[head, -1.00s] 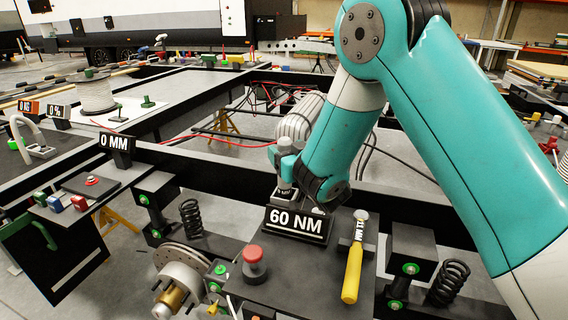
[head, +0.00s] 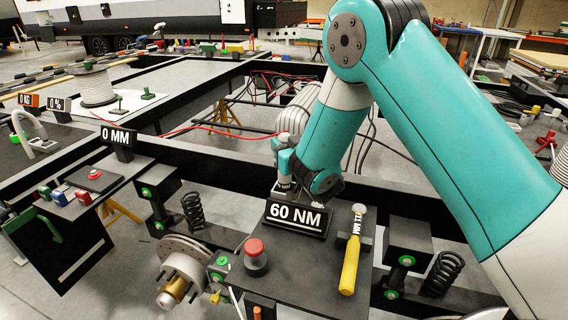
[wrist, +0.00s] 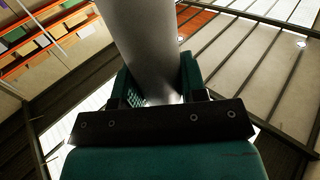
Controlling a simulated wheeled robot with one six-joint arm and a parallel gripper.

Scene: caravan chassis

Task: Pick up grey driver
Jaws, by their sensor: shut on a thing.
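The grey driver (wrist: 150,45) shows in the wrist view as a smooth grey cylinder. It stands between the two green fingers of my gripper (wrist: 160,88), which is shut on it. Its lower end is hidden behind the dark bar of the gripper. In the head view my gripper (head: 285,180) is small, just behind the "60 NM" sign (head: 296,217). The sign and my wrist hide part of it there, and I cannot tell whether the driver touches anything below.
A yellow-handled tool (head: 349,265) lies on the dark bench right of the sign. A red-topped knob (head: 255,255) stands left of it. Coil springs (head: 192,212) and black frame rails surround the bench. A "0 MM" sign (head: 117,136) is further left.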

